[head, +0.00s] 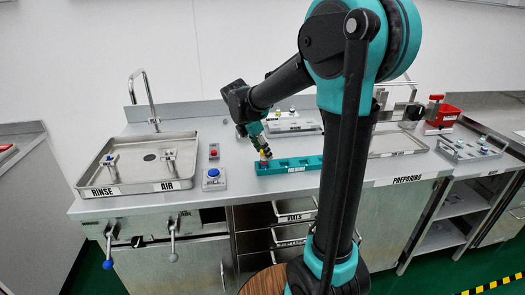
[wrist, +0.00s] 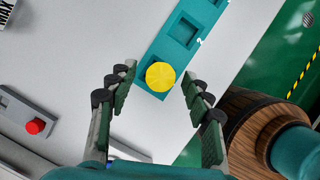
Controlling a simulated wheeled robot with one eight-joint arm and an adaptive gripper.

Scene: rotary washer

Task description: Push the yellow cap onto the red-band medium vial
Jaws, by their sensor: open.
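The yellow cap (wrist: 160,76) is a round disc seen from above in the wrist view, at the end slot of the teal rack (wrist: 158,52). In the head view the teal rack (head: 298,166) lies on the bench. My gripper (wrist: 156,88) is open, with one finger on each side of the cap and a gap on both sides. In the head view my gripper (head: 262,150) is over the rack's left end.
A steel sink tray (head: 125,187) marked RINSE and AIR stands at the left. A blue button box (head: 213,180) and a red button (head: 213,150) are left of the rack.

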